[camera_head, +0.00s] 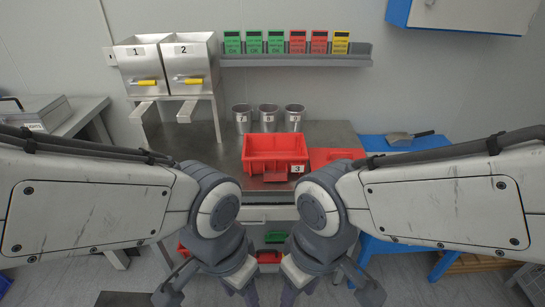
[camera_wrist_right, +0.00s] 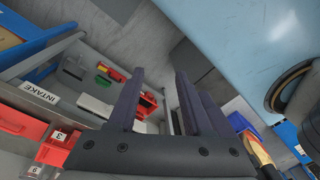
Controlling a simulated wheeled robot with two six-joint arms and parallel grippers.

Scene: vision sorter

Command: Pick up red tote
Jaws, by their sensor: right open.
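A red tote (camera_head: 273,145) with a white label 3 stands on the metal worktop in the middle of the head view. It looks open-topped and upright. My left gripper (camera_head: 246,294) and right gripper (camera_head: 290,294) point down at the bottom edge, in front of the worktop and apart from the tote. Their fingertips are cut off there, so the left jaws cannot be judged. In the right wrist view my right gripper (camera_wrist_right: 158,100) has its fingers spread with nothing held. Red bin fronts (camera_wrist_right: 52,150) show at that view's lower left; I cannot tell whether one is this tote.
Three metal cups (camera_head: 268,118) stand behind the tote. Two hoppers (camera_head: 165,62), marked 1 and 2, are at the back left. A flat red piece (camera_head: 335,156) lies right of the tote. A scoop (camera_head: 408,137) lies on the blue table (camera_head: 378,146). Small coloured bins sit below.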

